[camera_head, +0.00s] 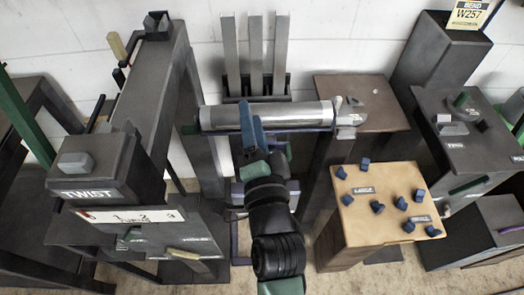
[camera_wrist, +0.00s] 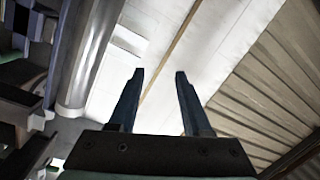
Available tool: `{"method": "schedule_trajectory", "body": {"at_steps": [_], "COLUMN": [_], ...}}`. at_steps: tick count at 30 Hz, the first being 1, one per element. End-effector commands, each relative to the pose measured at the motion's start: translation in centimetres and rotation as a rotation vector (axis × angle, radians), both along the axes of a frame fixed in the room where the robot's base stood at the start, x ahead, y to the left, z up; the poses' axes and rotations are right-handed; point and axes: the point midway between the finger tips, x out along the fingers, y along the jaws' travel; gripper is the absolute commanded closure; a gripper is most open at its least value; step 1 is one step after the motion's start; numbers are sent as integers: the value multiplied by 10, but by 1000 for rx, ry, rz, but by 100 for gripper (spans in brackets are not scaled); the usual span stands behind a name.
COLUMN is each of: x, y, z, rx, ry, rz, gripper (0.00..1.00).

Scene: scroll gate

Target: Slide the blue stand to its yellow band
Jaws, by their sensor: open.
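A blue-purple stand (camera_head: 300,129) with a thin frame carries a long silver roller (camera_head: 290,114) near the middle of the head view. My arm hides part of its lower frame. My gripper (camera_head: 246,112) is open, and its blue fingers overlap the roller in the head view. Whether they touch it I cannot tell. In the wrist view my gripper (camera_wrist: 160,73) has its two fingers apart with nothing between them, and the silver roller (camera_wrist: 92,55) lies to their left. I cannot make out a yellow band on the floor or the stand.
A grey bench marked TWIST (camera_head: 105,170) stands at the left. A tan-topped block with blue knobs (camera_head: 390,190) and a brown-topped block (camera_head: 370,95) stand to the right. Upright grey bars (camera_head: 255,60) stand behind the roller, by the white wall.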

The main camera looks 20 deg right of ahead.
Motion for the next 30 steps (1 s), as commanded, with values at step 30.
{"method": "schedule_trajectory", "body": {"at_steps": [30], "x": [8], "y": [-53], "z": [-204], "rx": [481], "ry": [162], "rz": [-150], "gripper": [51]}}
